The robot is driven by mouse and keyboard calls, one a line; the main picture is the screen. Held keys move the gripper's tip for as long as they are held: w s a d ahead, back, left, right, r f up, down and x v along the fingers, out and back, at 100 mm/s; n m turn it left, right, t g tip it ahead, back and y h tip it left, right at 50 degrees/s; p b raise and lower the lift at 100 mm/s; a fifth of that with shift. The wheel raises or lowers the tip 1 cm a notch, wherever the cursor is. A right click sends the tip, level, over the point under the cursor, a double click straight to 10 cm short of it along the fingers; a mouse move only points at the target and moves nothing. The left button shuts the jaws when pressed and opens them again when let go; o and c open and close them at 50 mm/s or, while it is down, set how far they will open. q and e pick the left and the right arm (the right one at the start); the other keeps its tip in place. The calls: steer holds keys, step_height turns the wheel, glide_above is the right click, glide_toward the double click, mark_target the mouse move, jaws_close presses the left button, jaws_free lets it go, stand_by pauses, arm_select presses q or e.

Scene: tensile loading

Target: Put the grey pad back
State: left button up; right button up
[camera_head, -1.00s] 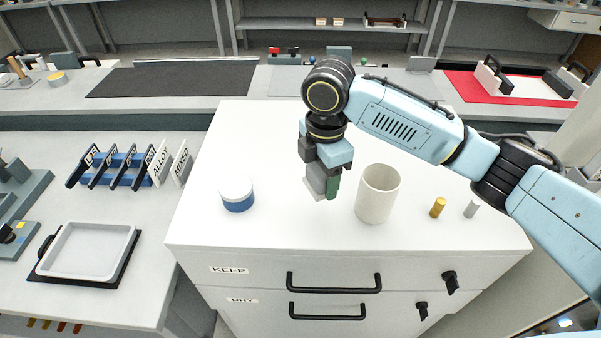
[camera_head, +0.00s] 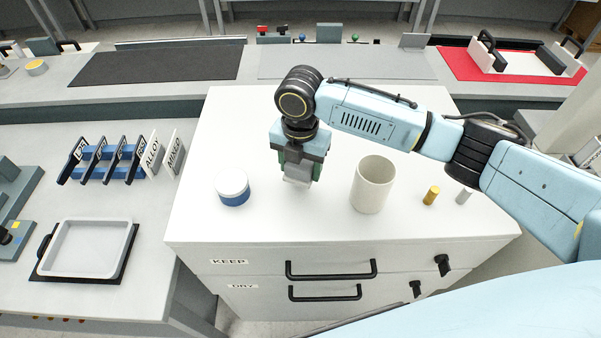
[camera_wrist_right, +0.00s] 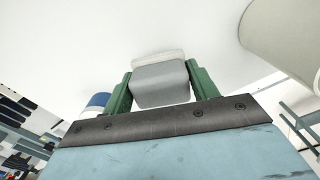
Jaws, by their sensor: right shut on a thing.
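My right gripper (camera_head: 298,176) is over the white cabinet top, between the blue-and-white round jar and the white cup. In the right wrist view its green fingers are shut on a grey pad (camera_wrist_right: 160,84) with a paler far edge. In the head view only the pad's lower end (camera_head: 297,183) shows below the fingers, close to the cabinet top. I cannot tell whether it touches the surface. My left gripper is not in view.
The white cup (camera_head: 372,186) stands just right of the gripper; the blue-and-white jar (camera_head: 233,188) stands to the left. Brass (camera_head: 431,195) and silver (camera_head: 464,196) cylinders stand farther right. The cabinet top (camera_head: 240,125) behind is clear. A white tray (camera_head: 88,248) lies on the left bench.

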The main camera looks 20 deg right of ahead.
mark_target(300, 176)
steer(key=shift+f, duration=1.6)
steer(key=shift+f, duration=0.2)
steer(key=o, duration=0.9)
steer(key=shift+o, duration=0.2)
step_height(300, 176, up, 12)
steer(key=shift+r, duration=0.2)
